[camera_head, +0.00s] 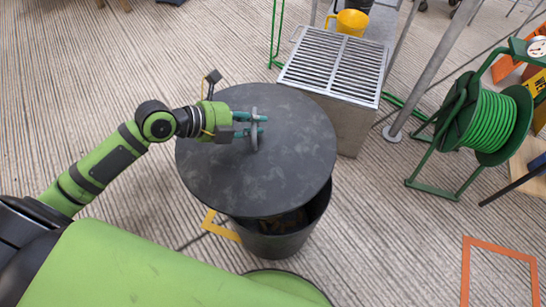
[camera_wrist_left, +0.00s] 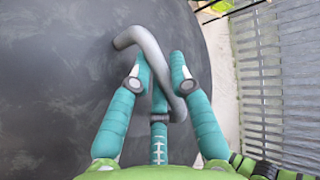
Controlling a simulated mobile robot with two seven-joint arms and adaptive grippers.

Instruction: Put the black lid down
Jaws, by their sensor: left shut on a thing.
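The black lid (camera_head: 285,170) is a large round dark disc with a grey bar handle (camera_head: 254,130) standing on its top. My left gripper (camera_head: 262,124) is shut on the handle, reaching it from the left. In the left wrist view, the teal fingers (camera_wrist_left: 163,85) are around the curved grey handle (camera_wrist_left: 155,58), and the dark lid surface (camera_wrist_left: 50,80) fills the left side. The lid is above a dark bin (camera_head: 285,240), whose open front edge shows below it. Most of the bin's mouth is hidden under the lid. My right gripper is not in view.
A metal box with a slatted grate top (camera_head: 335,62) stands just behind and right of the lid. A yellow mug (camera_head: 350,21) is behind it. A green cable reel (camera_head: 490,125) stands at right. Orange tape (camera_head: 500,250) marks the floor. Floor at left is clear.

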